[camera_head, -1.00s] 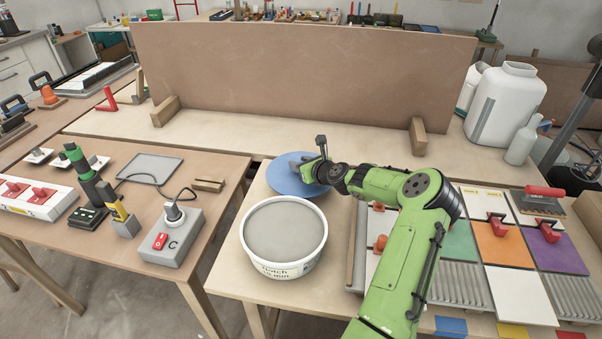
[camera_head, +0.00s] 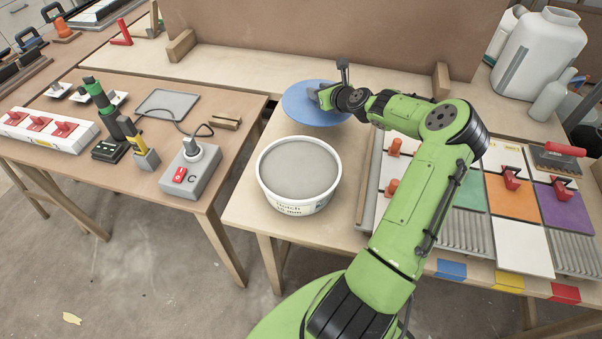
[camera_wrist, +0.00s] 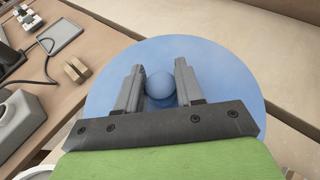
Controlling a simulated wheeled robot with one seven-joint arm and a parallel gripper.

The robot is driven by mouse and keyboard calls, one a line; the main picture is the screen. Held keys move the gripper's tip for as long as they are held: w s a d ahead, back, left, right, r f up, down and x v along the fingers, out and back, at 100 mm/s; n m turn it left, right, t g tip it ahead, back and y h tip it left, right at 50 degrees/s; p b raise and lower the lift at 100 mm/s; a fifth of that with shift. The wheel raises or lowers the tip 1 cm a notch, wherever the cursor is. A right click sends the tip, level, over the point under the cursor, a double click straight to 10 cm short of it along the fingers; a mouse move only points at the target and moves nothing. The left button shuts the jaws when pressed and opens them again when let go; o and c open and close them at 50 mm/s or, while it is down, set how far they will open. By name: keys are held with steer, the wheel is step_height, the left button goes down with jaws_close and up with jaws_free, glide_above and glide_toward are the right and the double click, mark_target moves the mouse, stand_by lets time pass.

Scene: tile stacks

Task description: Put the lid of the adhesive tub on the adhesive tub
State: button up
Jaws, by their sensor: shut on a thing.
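The lid (camera_head: 296,103) is a flat blue disc with a round blue knob (camera_wrist: 160,85). It is at the back edge of the near table, just behind the tub. The adhesive tub (camera_head: 278,197) is white, round, open and full of grey paste, and stands upright nearer the table's front. My gripper (camera_head: 322,97) is over the lid, its two fingers shut on the knob, as the wrist view (camera_wrist: 159,86) shows. The lid is apart from the tub. I cannot tell whether it touches the table or is slightly raised. My gripper hides part of the lid in the head view.
Tile stacks with red handles (camera_head: 510,177) fill the table's right side. A grey socket box (camera_head: 191,172) and tools are on the left table, across a gap. A brown upright board (camera_head: 320,40) stands behind. Some bare tabletop (camera_head: 245,205) lies left of the tub.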

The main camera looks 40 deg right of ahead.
step_height(320, 180, up, 5)
steer(key=p, duration=0.5)
steer(key=shift+r, duration=0.15)
steer(key=shift+f, duration=0.2)
